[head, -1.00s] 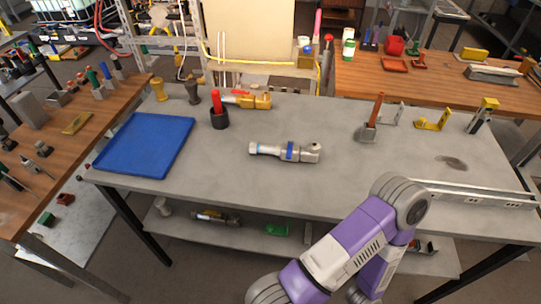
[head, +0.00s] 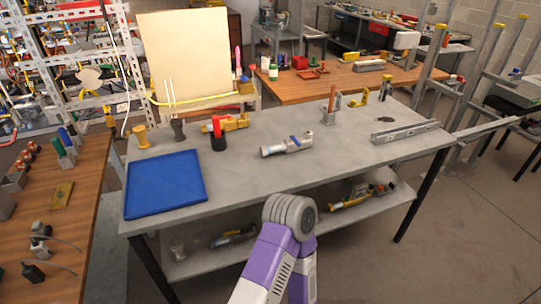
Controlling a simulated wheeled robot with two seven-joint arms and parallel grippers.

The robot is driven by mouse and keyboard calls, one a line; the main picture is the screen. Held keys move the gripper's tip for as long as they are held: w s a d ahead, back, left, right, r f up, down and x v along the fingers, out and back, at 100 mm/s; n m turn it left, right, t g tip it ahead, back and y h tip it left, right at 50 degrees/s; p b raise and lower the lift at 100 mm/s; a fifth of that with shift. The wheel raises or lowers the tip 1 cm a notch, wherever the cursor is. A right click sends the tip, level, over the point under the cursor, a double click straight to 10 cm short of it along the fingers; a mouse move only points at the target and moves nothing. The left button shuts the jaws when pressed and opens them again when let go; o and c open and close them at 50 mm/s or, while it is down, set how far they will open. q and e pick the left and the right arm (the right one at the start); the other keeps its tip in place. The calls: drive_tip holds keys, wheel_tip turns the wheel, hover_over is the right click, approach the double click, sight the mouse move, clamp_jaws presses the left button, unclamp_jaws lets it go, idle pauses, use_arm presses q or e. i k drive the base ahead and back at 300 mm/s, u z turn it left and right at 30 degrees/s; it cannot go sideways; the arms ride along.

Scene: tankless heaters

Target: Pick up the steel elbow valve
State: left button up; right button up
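A steel valve with a blue band (head: 288,145) lies on its side on the middle of the grey workbench (head: 245,178). It looks like the steel elbow valve and nothing covers it. One of my arms, purple and white, comes up from the bottom middle of the head view, in front of the bench's front edge. Its gripper is not visible. My other arm and its gripper are also out of view.
A blue tray (head: 165,185) lies on the bench's left end. A metal rail (head: 405,131) lies at the right. The lower shelf (head: 205,258) holds more fittings.

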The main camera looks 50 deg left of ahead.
sight(289, 147)
drive_tip(key=u, duration=1.6)
